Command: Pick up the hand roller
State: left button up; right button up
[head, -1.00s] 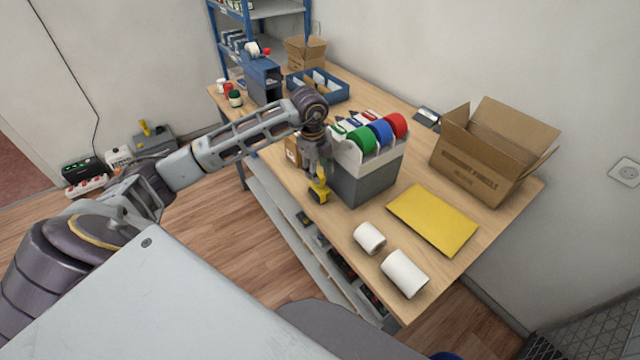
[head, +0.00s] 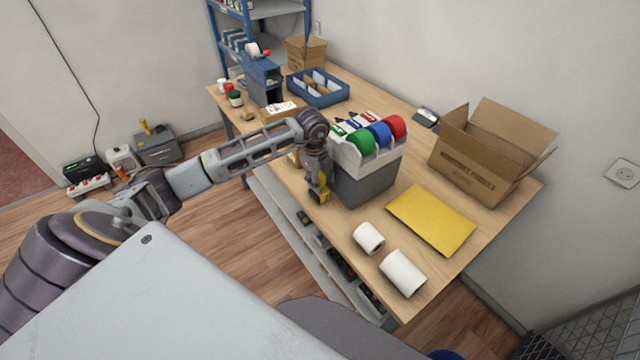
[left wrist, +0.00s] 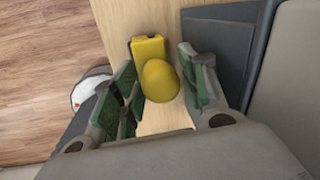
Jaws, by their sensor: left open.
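The hand roller is a yellow tool (head: 325,190) at the table's front edge, beside the grey tape dispenser. My left gripper (head: 318,186) points down over it and hides part of it. In the left wrist view the yellow roller (left wrist: 160,80), with its rounded handle end toward the camera, lies between the two green-padded fingers of my left gripper (left wrist: 160,68). The fingers are open, one on each side, with a visible gap at the right finger. Whether the left finger touches it I cannot tell. My right gripper is not in view.
The grey dispenser (head: 365,185) with green, blue and red tape rolls stands close to the right of the gripper. Two white rolls (head: 403,273), a yellow envelope (head: 431,219) and an open carton (head: 480,170) are farther right. A blue tray (head: 318,98) is at the back.

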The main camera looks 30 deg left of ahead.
pick_arm(q)
jog(key=shift+f, duration=0.15)
dwell(0.3)
jog(key=c, duration=0.7)
grip_shut()
notch_tip(320, 180, up, 18)
jog(key=b, duration=0.2)
jog(key=shift+b, duration=0.35)
